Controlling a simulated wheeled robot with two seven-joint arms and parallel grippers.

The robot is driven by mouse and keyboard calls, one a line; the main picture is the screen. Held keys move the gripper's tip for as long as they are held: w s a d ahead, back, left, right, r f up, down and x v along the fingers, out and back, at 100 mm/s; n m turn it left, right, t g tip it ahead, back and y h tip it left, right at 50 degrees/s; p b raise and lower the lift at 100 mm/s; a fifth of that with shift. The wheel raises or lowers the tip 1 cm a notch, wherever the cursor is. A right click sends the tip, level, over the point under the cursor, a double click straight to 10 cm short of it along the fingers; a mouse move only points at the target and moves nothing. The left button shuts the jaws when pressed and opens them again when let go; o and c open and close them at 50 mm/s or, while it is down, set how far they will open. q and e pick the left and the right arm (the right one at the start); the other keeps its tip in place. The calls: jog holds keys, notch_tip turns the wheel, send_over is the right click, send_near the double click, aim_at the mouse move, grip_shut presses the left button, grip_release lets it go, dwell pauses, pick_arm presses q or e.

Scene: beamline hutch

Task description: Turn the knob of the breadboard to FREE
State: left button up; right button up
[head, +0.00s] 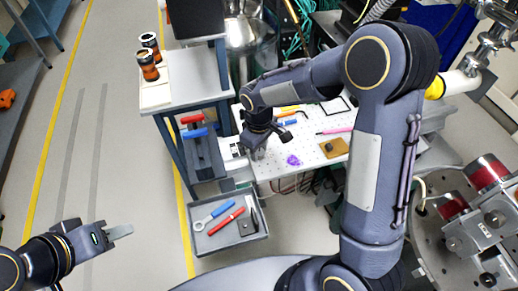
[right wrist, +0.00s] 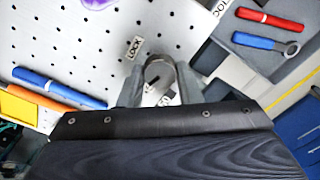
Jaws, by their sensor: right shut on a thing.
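The breadboard (head: 312,170) is a white perforated plate on the bench; it also fills the upper left of the right wrist view (right wrist: 60,45). The grey round knob (right wrist: 158,70) sits at its edge, with a dark mark on it. A LOCK label (right wrist: 133,48) is beside it, and another small label (right wrist: 166,101) is partly hidden. My right gripper (right wrist: 158,84) is shut on the knob, one finger on each side. In the head view this gripper (head: 257,150) is at the breadboard's left edge and hides the knob. My left gripper (head: 120,232) is over the floor, far from the breadboard.
A grey tray (head: 203,246) with a blue wrench (head: 213,216), a red tool (head: 226,221) and a dark block is just below the breadboard. Pens, a purple item (head: 293,160) and an orange-brown pad (head: 334,148) lie on the breadboard. Metal equipment (head: 480,220) stands at right.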

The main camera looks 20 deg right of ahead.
jog(key=shift+n, duration=1.7)
jog(key=o, duration=1)
jog(key=shift+r, duration=0.1)
notch_tip(320, 180, up, 7)
jog(key=shift+r, duration=0.3)
